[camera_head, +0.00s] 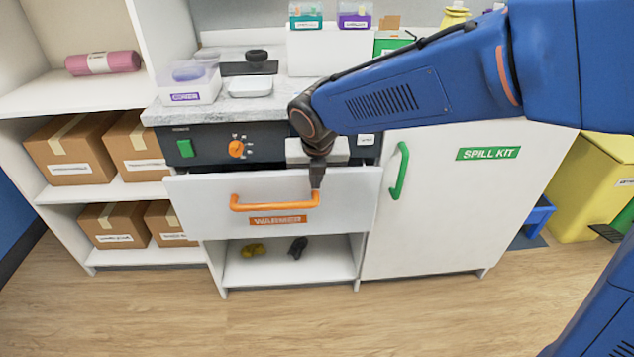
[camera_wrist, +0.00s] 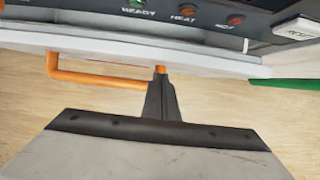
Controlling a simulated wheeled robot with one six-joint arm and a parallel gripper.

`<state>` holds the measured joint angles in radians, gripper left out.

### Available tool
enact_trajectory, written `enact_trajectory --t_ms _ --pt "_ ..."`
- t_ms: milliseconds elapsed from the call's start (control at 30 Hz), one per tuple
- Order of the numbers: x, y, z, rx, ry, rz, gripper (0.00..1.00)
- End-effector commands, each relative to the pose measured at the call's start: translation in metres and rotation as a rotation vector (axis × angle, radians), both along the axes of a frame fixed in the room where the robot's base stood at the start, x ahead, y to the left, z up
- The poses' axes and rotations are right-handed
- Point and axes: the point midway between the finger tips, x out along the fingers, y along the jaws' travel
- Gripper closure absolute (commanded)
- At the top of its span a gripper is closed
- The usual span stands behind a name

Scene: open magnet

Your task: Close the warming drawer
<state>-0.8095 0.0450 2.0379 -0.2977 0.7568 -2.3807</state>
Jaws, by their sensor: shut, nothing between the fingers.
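The warming drawer (camera_head: 200,205) is a white front with an orange bar handle (camera_head: 262,203) and an orange WARMER label (camera_head: 278,221). Its front stands out from the cabinet under the dark control panel. My gripper (camera_head: 316,186) is shut and empty, pointing down at the right end of the handle. In the wrist view the handle (camera_wrist: 100,79) runs left from my gripper (camera_wrist: 160,82), whose tips are at its right post. I cannot tell whether they touch. The drawer's inside is mostly hidden.
A control panel (camera_head: 210,147) with an orange knob sits above the drawer. A spill kit door (camera_head: 440,210) with a green handle (camera_head: 400,171) is at the right. Below is an open shelf (camera_head: 290,272) with small items. The floor in front is clear.

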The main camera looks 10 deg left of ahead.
Motion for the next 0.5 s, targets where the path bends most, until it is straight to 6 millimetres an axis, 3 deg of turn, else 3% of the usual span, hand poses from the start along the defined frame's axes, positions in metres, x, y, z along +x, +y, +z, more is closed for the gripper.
enact_trajectory --t_ms 200,500 --pt "0.0116 0.0031 0.0001 0.000 0.000 0.001 1.00" --pt "0.0123 0.0031 0.0003 0.000 0.000 0.001 1.00"
